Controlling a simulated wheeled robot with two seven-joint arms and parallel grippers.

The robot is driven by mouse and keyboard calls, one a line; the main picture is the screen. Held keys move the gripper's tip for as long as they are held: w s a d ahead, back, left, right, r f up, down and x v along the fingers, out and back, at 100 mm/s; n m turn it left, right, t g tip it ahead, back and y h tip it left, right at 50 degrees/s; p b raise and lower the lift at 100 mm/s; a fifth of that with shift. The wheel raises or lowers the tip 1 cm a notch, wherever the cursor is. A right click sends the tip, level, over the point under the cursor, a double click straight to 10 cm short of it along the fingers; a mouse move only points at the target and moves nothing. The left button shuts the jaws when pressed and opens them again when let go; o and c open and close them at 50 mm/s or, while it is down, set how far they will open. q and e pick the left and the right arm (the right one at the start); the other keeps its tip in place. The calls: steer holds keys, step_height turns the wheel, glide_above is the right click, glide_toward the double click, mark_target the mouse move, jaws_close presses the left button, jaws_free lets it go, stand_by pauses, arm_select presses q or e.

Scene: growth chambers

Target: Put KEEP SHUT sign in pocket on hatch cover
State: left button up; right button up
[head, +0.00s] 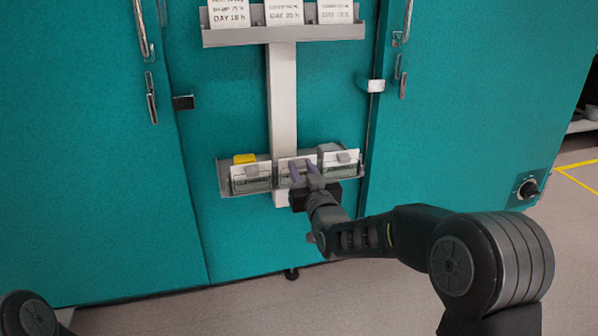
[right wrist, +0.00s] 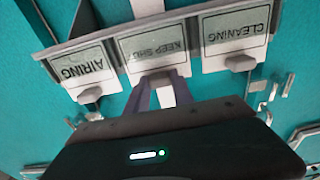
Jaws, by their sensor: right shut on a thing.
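The KEEP SHUT sign (right wrist: 153,46) is the middle of three signs in a low grey rack, and its lettering is upside down in the right wrist view. My right gripper (head: 303,168) is at this middle sign in the head view. Its two purple fingers (right wrist: 160,92) are closed on the sign's grey tab (right wrist: 155,77). The sign still sits in the rack (head: 222,178), between its neighbours. My left gripper is out of the head view. I cannot make out an empty pocket or tell which panel is the hatch cover.
The AIRING sign (right wrist: 79,65) and CLEANING sign (right wrist: 236,30) flank the middle one closely. A yellow piece (head: 245,158) tops the rack's left sign. A higher rack (head: 222,38) holds three DAY cards. Door handles (head: 151,98) and a dial (head: 527,189) stand out from the teal fronts.

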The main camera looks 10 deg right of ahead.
steer(key=shift+r, duration=0.3)
jaws_close()
stand_by(0.6)
steer(key=shift+r+p, duration=0.35)
steer(key=shift+r, duration=0.55)
steer(key=shift+r, duration=0.15)
step_height(320, 180, up, 3)
steer(key=shift+f+p, duration=0.15)
steer(key=shift+p, duration=0.45)
steer(key=shift+r, duration=0.3)
stand_by(0.4)
stand_by(0.3)
